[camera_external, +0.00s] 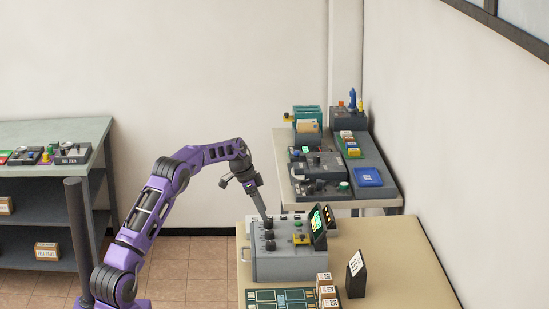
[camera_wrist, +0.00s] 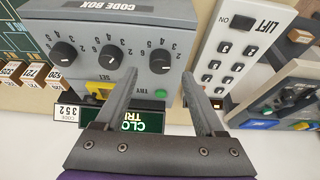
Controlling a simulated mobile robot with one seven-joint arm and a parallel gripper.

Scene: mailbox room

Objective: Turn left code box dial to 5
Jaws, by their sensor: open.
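The grey code box (camera_external: 285,262) stands on the tan table. In the wrist view its top panel (camera_wrist: 85,28) carries three black dials in a row: one at picture left (camera_wrist: 63,53), one in the middle (camera_wrist: 110,57) and one at picture right (camera_wrist: 160,61). Each has a white pointer mark and numbers around it; the exact settings are hard to read. My gripper (camera_wrist: 158,73) is open. Its fingertips lie on either side of the picture-right dial, apparently just above or around it; contact cannot be told. In the external view my gripper (camera_external: 266,218) points down at the farthest dial.
Beside the dials are a green button (camera_wrist: 160,93), a yellow part (camera_wrist: 103,90) and a lit green display (camera_wrist: 127,122). A white LIFT keypad (camera_wrist: 220,50) stands close to the right finger.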

